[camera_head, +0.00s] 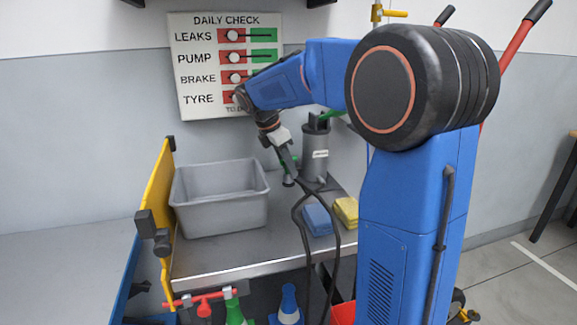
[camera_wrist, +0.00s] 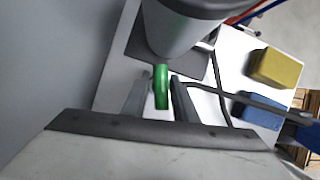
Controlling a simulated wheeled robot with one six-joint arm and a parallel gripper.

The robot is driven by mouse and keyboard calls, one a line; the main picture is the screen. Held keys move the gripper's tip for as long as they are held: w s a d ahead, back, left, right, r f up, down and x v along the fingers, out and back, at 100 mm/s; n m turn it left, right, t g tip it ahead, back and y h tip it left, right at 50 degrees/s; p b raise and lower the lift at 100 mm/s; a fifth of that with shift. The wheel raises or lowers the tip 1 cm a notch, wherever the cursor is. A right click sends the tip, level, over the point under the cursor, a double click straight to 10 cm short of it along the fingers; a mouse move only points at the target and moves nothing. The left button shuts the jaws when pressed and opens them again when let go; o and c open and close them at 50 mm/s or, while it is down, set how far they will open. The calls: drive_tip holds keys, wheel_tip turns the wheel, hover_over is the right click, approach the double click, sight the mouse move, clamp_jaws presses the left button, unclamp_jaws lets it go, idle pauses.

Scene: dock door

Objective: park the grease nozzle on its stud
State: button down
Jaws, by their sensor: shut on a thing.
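My gripper (camera_head: 288,166) reaches down beside the grey grease pump (camera_head: 316,158) on the steel bench top. In the wrist view its two fingers (camera_wrist: 161,100) close on the green grease nozzle (camera_wrist: 162,87), which sits just in front of the pump's cylinder (camera_wrist: 185,32). In the head view the nozzle is mostly hidden by the fingers, with only a little green showing. A small dark round-based piece (camera_head: 289,182) shows just below the fingertips; I cannot tell whether it is the stud or whether the nozzle touches it.
A black hose (camera_head: 336,225) loops over the bench's front edge. A grey bin (camera_head: 220,198) stands left of my gripper, beside a yellow side panel (camera_head: 157,205). Blue (camera_head: 317,220) and yellow (camera_head: 346,211) blocks lie at right. A check board (camera_head: 226,65) hangs behind.

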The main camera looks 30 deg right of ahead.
drive_tip(key=shift+f, duration=0.35)
drive_tip(key=c, duration=1.7)
unclamp_jaws()
drive_tip(key=shift+v, duration=5.45)
